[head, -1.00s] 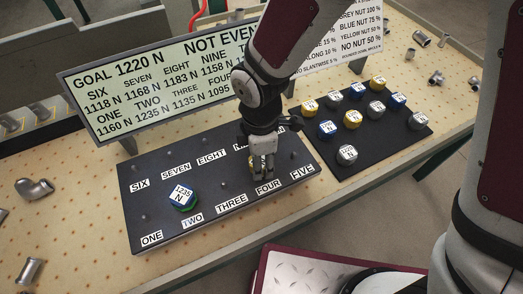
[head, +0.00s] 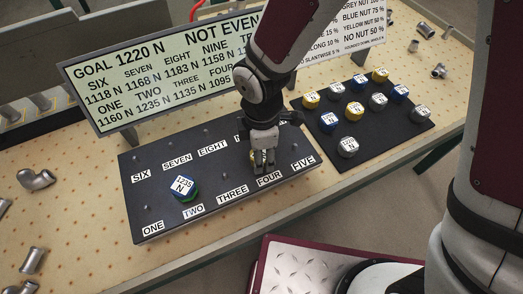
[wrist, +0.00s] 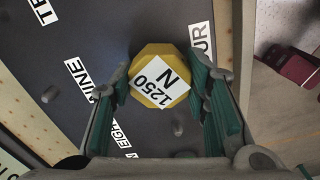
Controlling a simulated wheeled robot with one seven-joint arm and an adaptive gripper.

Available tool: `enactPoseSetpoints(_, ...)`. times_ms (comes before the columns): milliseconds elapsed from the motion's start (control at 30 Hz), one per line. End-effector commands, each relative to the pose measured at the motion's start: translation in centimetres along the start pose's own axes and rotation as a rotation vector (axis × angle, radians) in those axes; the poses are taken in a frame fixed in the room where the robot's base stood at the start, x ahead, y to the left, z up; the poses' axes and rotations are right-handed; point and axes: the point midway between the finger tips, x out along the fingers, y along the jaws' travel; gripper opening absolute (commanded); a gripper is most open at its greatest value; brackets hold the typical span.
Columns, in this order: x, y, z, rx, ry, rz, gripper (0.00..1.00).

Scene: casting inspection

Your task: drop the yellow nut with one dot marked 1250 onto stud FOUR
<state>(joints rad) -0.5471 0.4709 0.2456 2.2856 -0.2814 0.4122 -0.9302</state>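My gripper (head: 262,163) points down over the black stud board (head: 160,222), just behind the FOUR label (head: 269,179). Its fingers are closed around a yellow nut (wrist: 143,83), which lies between the green pads in the wrist view. The nut's top label reads 1250 N; I cannot make out a dot. The FOUR label (wrist: 202,43) shows partly beside it. The stud at FOUR is hidden beneath the nut and fingers, and I cannot tell whether the nut touches it.
A blue nut marked 1235 (head: 183,187) sits at TWO with green beneath it. Bare studs stand elsewhere on the board. A black tray (head: 385,138) of several nuts lies to the right. The goal sign (head: 110,122) stands behind the board.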

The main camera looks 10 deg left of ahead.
Motion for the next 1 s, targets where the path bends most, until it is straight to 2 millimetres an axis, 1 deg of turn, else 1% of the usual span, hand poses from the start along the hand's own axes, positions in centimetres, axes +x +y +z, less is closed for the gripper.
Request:
enactPoseSetpoints(33, 0.0, 0.0, 0.0, 0.0, 0.0, 0.0, 0.51)
enactPoseSetpoints(100, 0.0, 0.0, 0.0, 0.0, 0.0, 0.0, 0.66)
enactPoseSetpoints(400, -0.1, 0.0, 0.0, 0.0, 0.0, 0.0, 0.66)
enactPoseSetpoints(533, -0.9, 0.1, 0.0, 0.003, 0.001, 0.003, 0.66)
enactPoseSetpoints(667, -2.9, 0.2, 0.0, 0.002, 0.002, 0.006, 0.66)
enactPoseSetpoints(800, -5.8, 0.2, 0.0, 0.003, 0.002, 0.008, 0.66)
enactPoseSetpoints(1000, -9.5, 0.1, 0.0, 0.002, 0.001, 0.005, 0.66)
